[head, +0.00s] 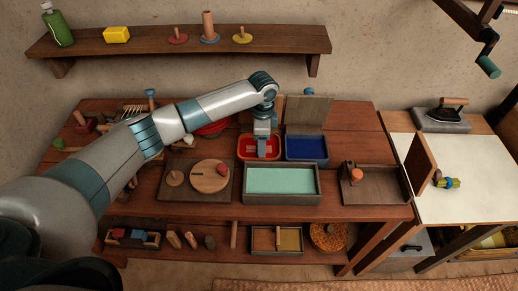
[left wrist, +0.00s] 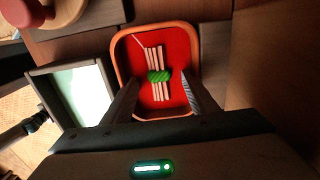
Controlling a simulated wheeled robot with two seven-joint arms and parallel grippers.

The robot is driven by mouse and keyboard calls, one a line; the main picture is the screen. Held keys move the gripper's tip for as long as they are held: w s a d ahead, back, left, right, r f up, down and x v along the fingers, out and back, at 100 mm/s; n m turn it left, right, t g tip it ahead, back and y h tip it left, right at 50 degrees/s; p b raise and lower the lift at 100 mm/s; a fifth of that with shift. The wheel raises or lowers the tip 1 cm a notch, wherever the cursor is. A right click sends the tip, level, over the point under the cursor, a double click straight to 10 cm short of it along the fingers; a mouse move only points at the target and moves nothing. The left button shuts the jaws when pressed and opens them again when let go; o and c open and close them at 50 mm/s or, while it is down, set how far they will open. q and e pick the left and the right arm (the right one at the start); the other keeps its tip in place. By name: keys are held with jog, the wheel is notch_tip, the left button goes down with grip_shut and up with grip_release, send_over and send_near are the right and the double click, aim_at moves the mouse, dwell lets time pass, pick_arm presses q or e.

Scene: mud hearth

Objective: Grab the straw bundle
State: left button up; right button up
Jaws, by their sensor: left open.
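A bundle of pale straws with a green band (left wrist: 159,76) lies in a red tray with an orange rim (left wrist: 121,60) in the left wrist view. In the head view the tray (head: 241,155) is on the wooden table, and my left gripper (head: 263,153) points down over it, hiding the bundle. In the wrist view the open fingers of my left gripper (left wrist: 155,97) are on either side of the bundle's lower part. They look apart from the bundle; their exact height above it is unclear. My right gripper is not in view.
A blue tray (head: 307,148) stands right of the red one, with an upright board (head: 307,110) behind. A pale green-bottomed tray (head: 282,180) is in front. A round wooden board (head: 209,176) is at left.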

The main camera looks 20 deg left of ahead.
pick_arm(q)
jog(key=shift+c, duration=0.7)
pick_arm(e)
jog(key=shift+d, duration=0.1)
pick_arm(q)
jog(key=c, duration=1.1)
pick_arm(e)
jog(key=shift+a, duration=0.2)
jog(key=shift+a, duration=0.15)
